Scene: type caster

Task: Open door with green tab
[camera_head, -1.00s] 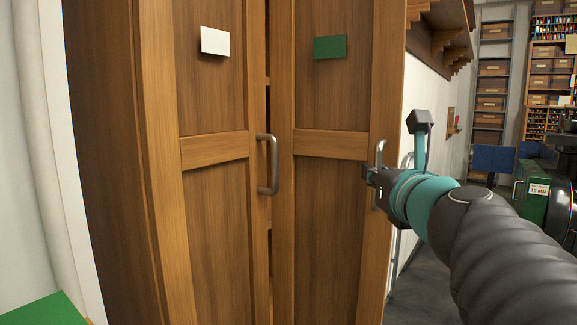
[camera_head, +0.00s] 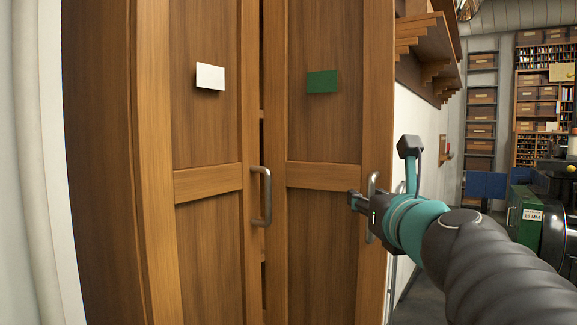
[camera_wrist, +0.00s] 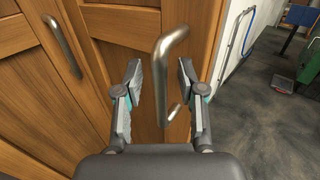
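The green tab (camera_head: 322,82) is on the upper panel of the right wooden door (camera_head: 322,240). That door's curved metal handle (camera_head: 372,186) is at its right edge, partly hidden by my gripper (camera_head: 354,202). In the wrist view, my gripper (camera_wrist: 160,92) is open, its two fingers on either side of this handle (camera_wrist: 172,44). The handle shows between the fingers with visible gaps, and I see no clear contact. The door looks shut or nearly so; I cannot tell exactly.
The left door (camera_head: 207,245) carries a white tab (camera_head: 210,77) and its own metal handle (camera_head: 266,197), also in the wrist view (camera_wrist: 62,46). A wooden shelf (camera_head: 430,50) juts from the white wall at right. Grey floor (camera_wrist: 275,125) shows right of the cabinet.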

